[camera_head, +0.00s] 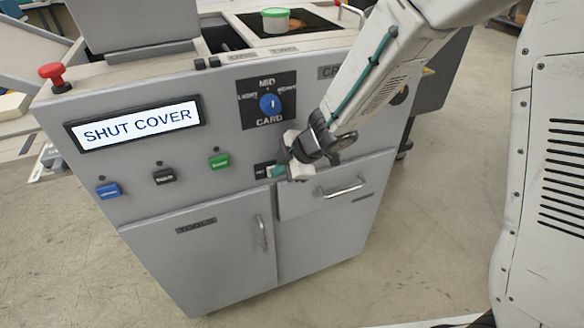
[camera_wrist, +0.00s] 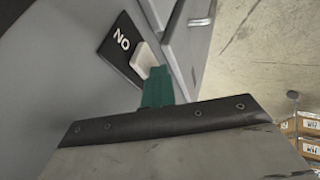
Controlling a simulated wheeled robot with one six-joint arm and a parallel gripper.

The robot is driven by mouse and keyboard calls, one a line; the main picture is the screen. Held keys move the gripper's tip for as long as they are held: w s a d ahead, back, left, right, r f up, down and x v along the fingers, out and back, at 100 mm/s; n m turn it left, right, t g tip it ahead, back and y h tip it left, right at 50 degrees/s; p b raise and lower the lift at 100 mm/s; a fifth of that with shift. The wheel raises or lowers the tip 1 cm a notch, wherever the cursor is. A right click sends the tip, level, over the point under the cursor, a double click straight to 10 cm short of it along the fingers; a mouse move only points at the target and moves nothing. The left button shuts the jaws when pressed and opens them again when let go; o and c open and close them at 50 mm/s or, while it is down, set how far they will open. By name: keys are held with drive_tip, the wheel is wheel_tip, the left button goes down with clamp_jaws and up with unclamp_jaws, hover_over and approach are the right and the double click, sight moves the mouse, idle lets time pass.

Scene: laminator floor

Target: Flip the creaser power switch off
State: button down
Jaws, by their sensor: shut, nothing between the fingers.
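The creaser's power switch is a pale rocker (camera_wrist: 146,58) on a black plate (camera_wrist: 122,50) on the cabinet's front face. In the wrist view the plate's lettering looks like "NO", seen rotated. In the head view the plate (camera_head: 262,170) is partly covered by my gripper (camera_head: 277,172). My gripper has teal fingers, shut and empty. In the wrist view its fingertips (camera_wrist: 156,74) are right at the rocker's near end; I cannot tell whether they touch it. Part of the rocker is hidden behind them, so its tilt is unclear.
The front panel has a display (camera_head: 136,124) reading "SHUT COVER", a blue dial (camera_head: 269,103) and blue, black and green buttons. A red knob (camera_head: 54,75) stands at the top left. A drawer handle (camera_head: 343,188) protrudes close below my gripper. A green-lidded tub (camera_head: 276,20) sits on top.

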drive_tip(key=shift+w+r, duration=0.1)
drive_tip(key=shift+w, duration=0.1)
drive_tip(key=shift+w+d, duration=0.1)
drive_tip(key=shift+w, duration=0.05)
drive_tip(key=shift+w+d+r, duration=0.1)
drive_tip(key=shift+w+d, duration=0.25)
drive_tip(key=shift+d, duration=0.35)
drive_tip(key=shift+s, duration=0.1)
